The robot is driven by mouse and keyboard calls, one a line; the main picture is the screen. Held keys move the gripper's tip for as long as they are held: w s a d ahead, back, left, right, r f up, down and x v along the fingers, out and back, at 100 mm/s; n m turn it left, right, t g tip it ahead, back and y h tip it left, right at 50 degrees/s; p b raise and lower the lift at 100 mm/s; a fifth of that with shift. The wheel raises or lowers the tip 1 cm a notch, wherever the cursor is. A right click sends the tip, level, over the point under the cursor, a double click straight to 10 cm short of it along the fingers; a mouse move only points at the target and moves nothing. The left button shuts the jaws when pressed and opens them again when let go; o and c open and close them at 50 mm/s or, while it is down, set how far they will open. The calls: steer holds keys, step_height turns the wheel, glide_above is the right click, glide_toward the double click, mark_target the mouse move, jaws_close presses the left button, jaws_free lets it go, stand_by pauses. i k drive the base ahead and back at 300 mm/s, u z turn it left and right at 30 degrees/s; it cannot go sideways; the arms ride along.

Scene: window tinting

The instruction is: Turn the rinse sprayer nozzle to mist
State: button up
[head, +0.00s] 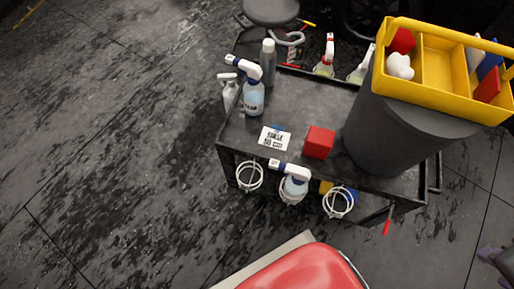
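Several spray bottles are on a dark cart. One with a white and blue head and pale blue liquid (254,99) stands upright at the top's left end. A greyish-white sprayer (229,92) stands just left of it. Another white-headed bottle with blue parts (295,187) hangs on the cart's front side. Two more sprayers, one red-and-white headed (325,58) and one pale green (361,66), are at the back. The labels are too small to read, so I cannot tell which is the rinse sprayer, nor any nozzle setting. My gripper is not in view.
The dark cart (300,98) also bears a printed card (274,138), a red block (319,142), a grey bottle (268,62) and a large dark bin (390,130) under a yellow caddy (437,60). A red rounded surface (305,271) is at the bottom. The left floor is clear.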

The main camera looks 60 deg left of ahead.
mark_target(274, 164)
steer(key=u, duration=0.05)
steer(key=k, duration=1.25)
steer(key=u, duration=1.3)
steer(key=i, duration=1.05)
steer(key=u, duration=0.1)
